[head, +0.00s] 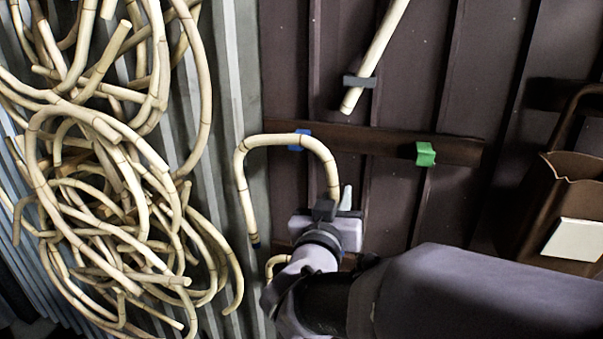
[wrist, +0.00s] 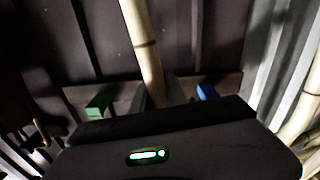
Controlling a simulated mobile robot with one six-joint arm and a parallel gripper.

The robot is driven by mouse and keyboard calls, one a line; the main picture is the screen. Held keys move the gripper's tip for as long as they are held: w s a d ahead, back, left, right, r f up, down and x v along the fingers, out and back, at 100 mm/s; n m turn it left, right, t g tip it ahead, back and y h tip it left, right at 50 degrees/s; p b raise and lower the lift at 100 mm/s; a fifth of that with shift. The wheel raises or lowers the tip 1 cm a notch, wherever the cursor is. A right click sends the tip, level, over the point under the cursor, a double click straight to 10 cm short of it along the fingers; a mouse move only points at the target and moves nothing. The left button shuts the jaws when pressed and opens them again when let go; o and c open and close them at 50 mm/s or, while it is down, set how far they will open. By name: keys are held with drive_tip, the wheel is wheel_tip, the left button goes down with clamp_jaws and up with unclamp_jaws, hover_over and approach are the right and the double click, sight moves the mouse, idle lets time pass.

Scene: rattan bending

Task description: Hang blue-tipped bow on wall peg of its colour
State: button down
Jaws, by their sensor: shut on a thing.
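The bow (head: 265,141) is a pale rattan piece bent like an upside-down U. Its free left end has a dark tip (head: 256,244), which looks dark blue. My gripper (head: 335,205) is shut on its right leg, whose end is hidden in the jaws. The top of the arch crosses the blue peg (head: 297,147) on the wall rail; I cannot tell whether it touches the peg or is in front of it. In the wrist view the held leg (wrist: 145,45) rises from the jaws (wrist: 158,95), with the blue peg (wrist: 207,91) to the right.
A green peg (head: 426,154) is on the same brown rail (head: 380,143). A straight rattan pole (head: 376,55) sits in a grey clip above. A large rattan tangle (head: 90,200) hangs at left. A short curved piece (head: 277,261) shows below the bow. A brown holder (head: 575,185) is at right.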

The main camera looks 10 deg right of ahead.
drive_tip(key=shift+w+a, duration=0.15)
drive_tip(key=shift+w+d, duration=0.1)
drive_tip(key=shift+d, duration=0.15)
drive_tip(key=p, duration=0.3)
approach(350, 172)
drive_tip(key=x, duration=0.2)
drive_tip(key=r+x, duration=0.1)
drive_tip(key=x, duration=0.2)
drive_tip(key=shift+w, duration=0.1)
drive_tip(key=b, duration=0.1)
drive_tip(key=w+f+b, duration=0.1)
drive_tip(key=shift+w+d+b, duration=0.1)
drive_tip(key=shift+d+b, duration=0.15)
drive_tip(key=shift+b, duration=0.05)
drive_tip(key=c, duration=1.3)
unclamp_jaws()
drive_tip(key=shift+o, duration=0.2)
drive_tip(key=b+v, duration=0.3)
drive_tip(key=v, duration=1.4)
drive_tip(key=shift+s, duration=0.2)
